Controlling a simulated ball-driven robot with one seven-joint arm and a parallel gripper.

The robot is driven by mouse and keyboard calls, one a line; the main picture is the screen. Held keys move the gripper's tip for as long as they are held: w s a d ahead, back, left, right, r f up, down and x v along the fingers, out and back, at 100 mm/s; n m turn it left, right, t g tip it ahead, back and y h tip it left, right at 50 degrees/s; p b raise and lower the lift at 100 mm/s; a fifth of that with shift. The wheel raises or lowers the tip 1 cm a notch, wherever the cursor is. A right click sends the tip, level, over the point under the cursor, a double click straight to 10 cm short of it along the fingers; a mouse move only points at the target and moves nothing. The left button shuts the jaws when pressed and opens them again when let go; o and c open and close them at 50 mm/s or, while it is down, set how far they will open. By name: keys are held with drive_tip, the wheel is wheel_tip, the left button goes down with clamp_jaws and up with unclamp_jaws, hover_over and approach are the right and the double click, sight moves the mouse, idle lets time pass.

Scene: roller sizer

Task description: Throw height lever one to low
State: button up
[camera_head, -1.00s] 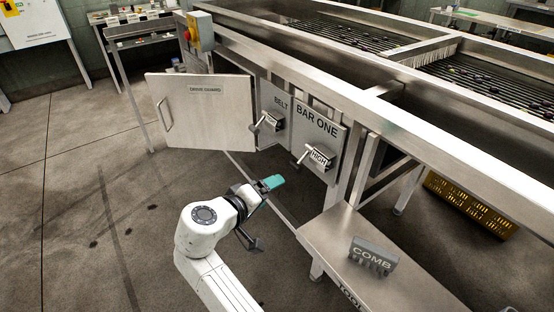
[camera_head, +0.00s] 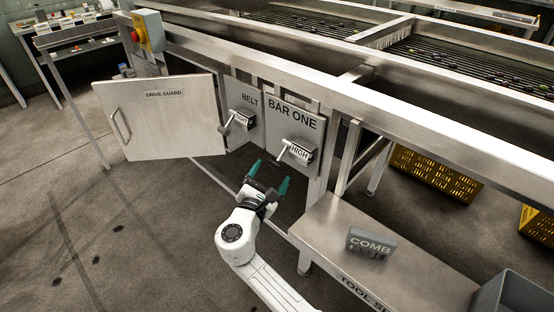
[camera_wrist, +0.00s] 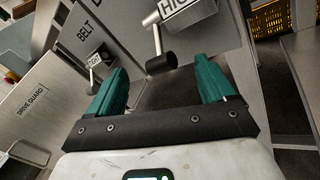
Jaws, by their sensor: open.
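The BAR ONE lever (camera_head: 290,151) sits on a grey panel (camera_head: 293,117) on the machine's side. Its block reads HIGH, and its handle sticks out to the lower left. In the wrist view the lever's dark knob (camera_wrist: 161,64) hangs just beyond and between my fingertips. My gripper (camera_head: 267,176) is open and empty, with its teal fingers pointing at the panel, below and left of the lever. The fingers also show in the wrist view (camera_wrist: 163,82), apart from the lever.
The BELT lever (camera_head: 236,120) is on the panel to the left. An open drive guard door (camera_head: 160,122) stands left of it. A bench (camera_head: 400,277) with a COMB block (camera_head: 370,243) is at the right. Yellow crates (camera_head: 437,174) lie under the machine. Floor at left is clear.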

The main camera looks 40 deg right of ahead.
sight(277, 163)
drive_tip(key=x, duration=0.7)
drive_tip(key=shift+w+d+b, duration=0.1)
drive_tip(key=shift+d+b, duration=0.05)
drive_tip(key=shift+b, duration=0.2)
drive_tip(key=c, duration=1.4)
drive_tip(key=shift+p, duration=0.3)
